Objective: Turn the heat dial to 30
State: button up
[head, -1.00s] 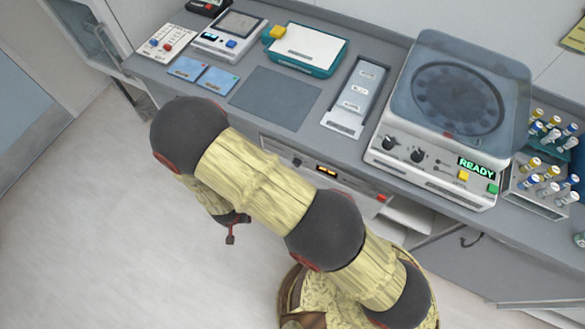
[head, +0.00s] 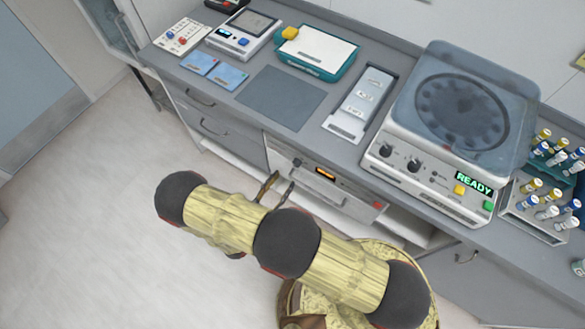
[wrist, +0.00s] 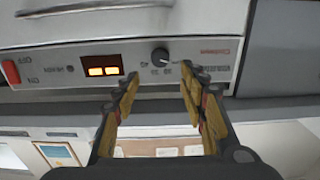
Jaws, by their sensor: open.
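The heat dial (wrist: 160,56) is a small black round knob on the light front panel of a unit under the counter. The wrist view shows the panel upside down. Small numbers surround the dial, too blurred to read surely, so I cannot tell its setting. In the head view the dial (head: 298,163) is at the panel's left end. My gripper (wrist: 160,76) is open and empty, its yellow-padded fingers spread either side of the dial and seemingly short of it. My gripper (head: 275,187) also shows in the head view, in front of the panel and partly behind my arm.
The panel has a lit orange display (wrist: 103,66) and a red switch (wrist: 11,72). A handle (head: 318,172) sits below the display. Above, the counter holds a centrifuge (head: 440,180) with two other black knobs. Drawers (head: 215,125) are left of the unit; open floor lies in front.

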aim_at(295, 165)
jog(key=x, duration=0.7)
jog(key=shift+w+d+f+b, duration=0.1)
jog(key=shift+w+d+b, duration=0.1)
jog(key=shift+b, duration=0.2)
grip_shut()
